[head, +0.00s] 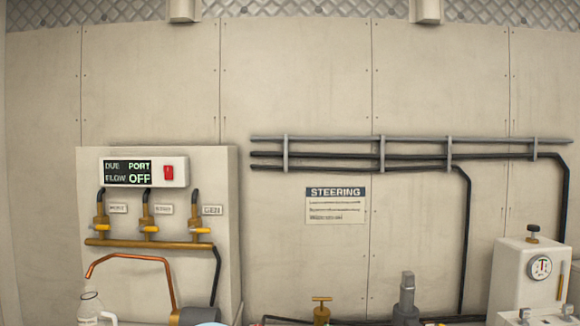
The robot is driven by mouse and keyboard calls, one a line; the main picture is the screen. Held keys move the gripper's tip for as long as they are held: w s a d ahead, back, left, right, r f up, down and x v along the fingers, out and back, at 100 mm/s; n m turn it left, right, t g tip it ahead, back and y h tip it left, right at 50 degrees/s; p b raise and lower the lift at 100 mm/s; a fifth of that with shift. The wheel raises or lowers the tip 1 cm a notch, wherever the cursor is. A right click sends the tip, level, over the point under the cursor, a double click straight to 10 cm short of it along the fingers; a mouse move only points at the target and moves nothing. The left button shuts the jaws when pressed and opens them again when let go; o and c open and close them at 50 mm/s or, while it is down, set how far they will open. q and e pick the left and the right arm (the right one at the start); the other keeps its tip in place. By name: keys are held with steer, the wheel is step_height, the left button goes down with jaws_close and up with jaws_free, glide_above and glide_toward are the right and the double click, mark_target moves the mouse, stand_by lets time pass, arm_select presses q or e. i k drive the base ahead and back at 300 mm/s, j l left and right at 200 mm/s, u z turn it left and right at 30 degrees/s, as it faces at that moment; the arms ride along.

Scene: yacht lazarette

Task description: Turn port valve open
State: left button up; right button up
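The left valve (101,224) has a small tag (118,209) too blurred to read surely. The middle valve (149,225) also has a blurred tag (163,210). The right valve (198,229) has a tag (212,210) reading GEN. The handles' exact angles are too small to tell. A display (128,173) above reads DUE PORT and FLOW OFF. Neither gripper is in view.
A red switch (168,173) sits beside the display. A STEERING sign (336,205) and dark wall pipes are to the right. A white gauge box (527,277) stands far right.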

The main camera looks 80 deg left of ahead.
mark_target(96, 226)
steer(key=u, duration=3.5)
